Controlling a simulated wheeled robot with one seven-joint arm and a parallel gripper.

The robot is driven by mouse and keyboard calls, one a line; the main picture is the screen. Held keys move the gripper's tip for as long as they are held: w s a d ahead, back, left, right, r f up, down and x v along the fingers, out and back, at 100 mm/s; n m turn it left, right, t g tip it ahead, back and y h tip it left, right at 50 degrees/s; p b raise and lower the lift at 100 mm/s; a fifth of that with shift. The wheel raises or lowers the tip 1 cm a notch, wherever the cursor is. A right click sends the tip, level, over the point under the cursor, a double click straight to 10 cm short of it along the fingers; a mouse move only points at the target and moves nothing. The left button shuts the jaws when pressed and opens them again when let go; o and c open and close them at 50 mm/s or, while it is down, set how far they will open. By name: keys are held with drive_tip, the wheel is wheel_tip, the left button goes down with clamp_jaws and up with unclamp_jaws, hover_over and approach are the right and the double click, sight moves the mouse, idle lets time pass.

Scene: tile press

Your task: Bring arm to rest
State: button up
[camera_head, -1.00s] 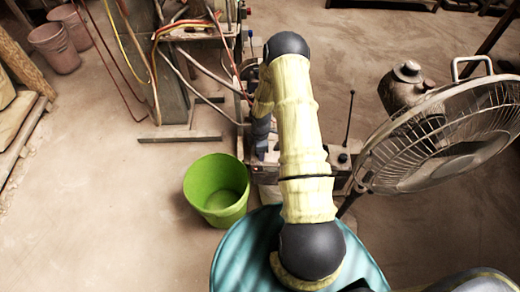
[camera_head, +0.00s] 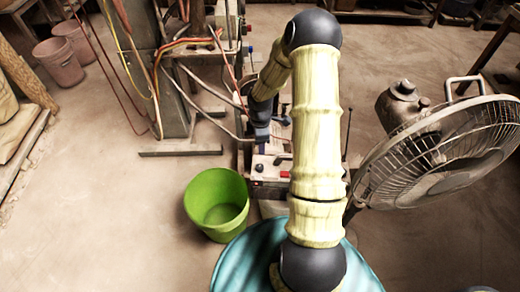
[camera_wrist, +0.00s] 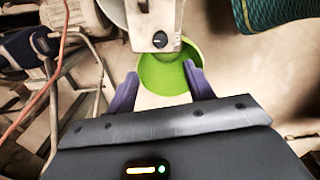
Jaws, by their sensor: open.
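My arm is bent in the head view, with the elbow high near the top and the forearm hanging down beside the press (camera_head: 175,75). My gripper (camera_wrist: 160,88) shows in the wrist view with its two purple fingers apart and nothing held between them. A green bucket (camera_head: 217,205) stands on the floor to the left of my arm. In the wrist view the bucket (camera_wrist: 165,75) appears beyond the fingers. A pale metal machine part (camera_wrist: 153,25) is in front of it. In the head view the fingertips are too small to make out.
A standing fan (camera_head: 440,150) is close on the right of my arm. Hoses and cables (camera_head: 190,40) hang around the press on the left. Pinkish buckets (camera_head: 60,60) stand at the far left. The floor left of the green bucket is clear.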

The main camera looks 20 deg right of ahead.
drive_tip(key=shift+r, duration=1.1)
drive_tip(key=s+a+r+m+t+p, duration=0.1)
drive_tip(key=s+a+r+m+p, duration=0.2)
drive_tip(key=r, duration=0.7)
drive_tip(key=s+a+r+m+p, duration=0.4)
drive_tip(key=s+r, duration=0.4)
drive_tip(key=r, duration=0.2)
drive_tip(key=s+a+r+m+t+p, duration=0.1)
drive_tip(key=s+a+r+m+p, duration=0.2)
drive_tip(key=s+r+m+p, duration=0.2)
wheel_tip(320, 180, up, 5)
drive_tip(key=m, duration=0.2)
drive_tip(key=shift+s+a+m+t, duration=0.15)
drive_tip(key=shift+a+m+t, duration=0.15)
drive_tip(key=shift+a, duration=0.1)
drive_tip(key=shift+f, duration=0.1)
